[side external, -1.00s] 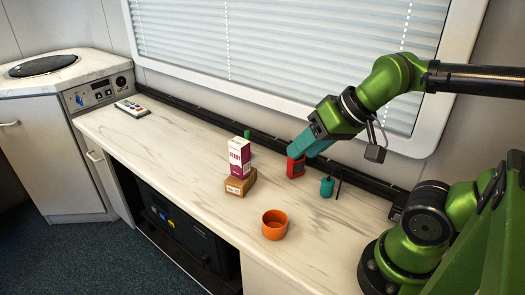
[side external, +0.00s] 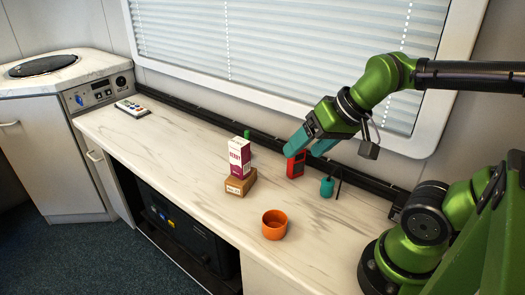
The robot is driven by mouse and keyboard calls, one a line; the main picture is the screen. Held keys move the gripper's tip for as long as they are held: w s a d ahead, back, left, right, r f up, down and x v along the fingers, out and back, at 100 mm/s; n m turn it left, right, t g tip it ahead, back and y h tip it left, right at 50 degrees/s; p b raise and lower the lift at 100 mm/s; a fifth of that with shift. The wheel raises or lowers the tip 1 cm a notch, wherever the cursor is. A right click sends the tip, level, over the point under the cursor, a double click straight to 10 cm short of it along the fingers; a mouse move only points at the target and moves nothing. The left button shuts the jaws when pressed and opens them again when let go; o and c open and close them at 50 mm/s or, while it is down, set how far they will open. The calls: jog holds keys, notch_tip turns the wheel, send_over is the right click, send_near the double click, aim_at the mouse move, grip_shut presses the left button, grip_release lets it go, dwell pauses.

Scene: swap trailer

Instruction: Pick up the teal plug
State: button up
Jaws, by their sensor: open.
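The teal plug (side external: 327,187) stands on the marble-look counter, right of the red device, with a thin dark rod or cable rising beside it. My gripper (side external: 307,149) has teal fingers spread apart. It is open and empty, above and to the left of the teal plug, close to the top of the red device (side external: 296,165). I cannot tell whether a finger touches the red device.
An orange cup (side external: 274,225) stands near the counter's front edge. A black rail (side external: 372,184) runs along the wall.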

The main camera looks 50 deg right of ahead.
jog(key=w+d+f+m+g+h, duration=0.1)
jog(key=w+d+f+m+g, duration=0.2)
jog(key=d, duration=0.7)
jog(key=g, duration=0.4)
send_over(328, 180)
notch_tip(328, 180, down, 4)
jog(key=shift+h, duration=0.3)
jog(key=f, duration=1)
jog(key=shift+s+d+f, duration=0.2)
jog(key=shift+s+f, duration=0.05)
jog(key=f, duration=0.5)
jog(key=shift+w+a+f, duration=0.15)
jog(key=shift+a+f, duration=0.1)
jog(key=shift+f, duration=0.05)
jog(key=c, duration=1.1)
